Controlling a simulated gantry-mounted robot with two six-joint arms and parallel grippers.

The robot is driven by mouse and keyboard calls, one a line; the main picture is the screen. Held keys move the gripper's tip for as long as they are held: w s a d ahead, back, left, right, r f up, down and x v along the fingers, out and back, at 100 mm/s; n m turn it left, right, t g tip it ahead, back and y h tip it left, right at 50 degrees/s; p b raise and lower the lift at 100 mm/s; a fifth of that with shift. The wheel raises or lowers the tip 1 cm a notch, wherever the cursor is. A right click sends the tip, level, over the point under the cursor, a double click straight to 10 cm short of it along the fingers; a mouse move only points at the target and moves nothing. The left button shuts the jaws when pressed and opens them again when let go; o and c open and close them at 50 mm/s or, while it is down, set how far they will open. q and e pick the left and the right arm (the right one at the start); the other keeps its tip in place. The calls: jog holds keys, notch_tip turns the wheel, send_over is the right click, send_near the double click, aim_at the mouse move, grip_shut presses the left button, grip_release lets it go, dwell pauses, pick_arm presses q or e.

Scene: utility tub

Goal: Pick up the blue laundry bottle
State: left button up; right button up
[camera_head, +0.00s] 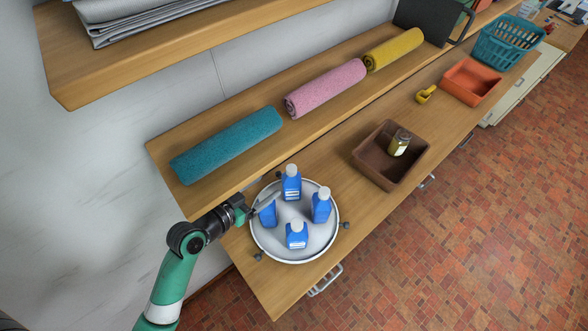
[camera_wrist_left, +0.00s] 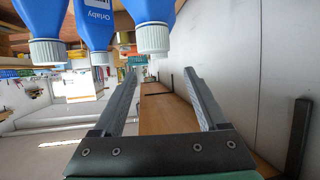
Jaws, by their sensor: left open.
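Several blue laundry bottles with white caps stand in a round white tub (camera_head: 262,246). One is at the back (camera_head: 291,186), one at the right (camera_head: 321,207), one at the front (camera_head: 297,236), and one at the left (camera_head: 268,215). My left gripper (camera_head: 260,208) is open at the tub's left rim, next to the left bottle, and hides its top. In the left wrist view the bottles appear cap-down along the top (camera_wrist_left: 152,22). The open jaws (camera_wrist_left: 160,74) there have nothing between them. My right gripper is not in view.
Teal (camera_head: 226,146), pink (camera_head: 325,88) and yellow (camera_head: 393,49) rolled towels lie on a ledge behind the tub. A brown bin (camera_head: 367,165) with a jar (camera_head: 399,143) stands to the right. Bare counter lies between tub and bin. A shelf (camera_head: 66,91) overhangs at upper left.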

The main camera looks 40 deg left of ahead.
aim_at(288, 173)
pick_arm(q)
jog(key=shift+d+f, duration=0.1)
jog(key=shift+d, duration=0.05)
jog(key=x, duration=0.5)
jog(key=shift+w+d+f+b, duration=0.1)
jog(key=shift+w+f+b, duration=0.15)
jog(key=shift+w+b, duration=0.15)
jog(key=b+x, duration=0.1)
jog(key=x, duration=0.4)
grip_shut()
jog(key=shift+a, duration=0.2)
dwell(0.7)
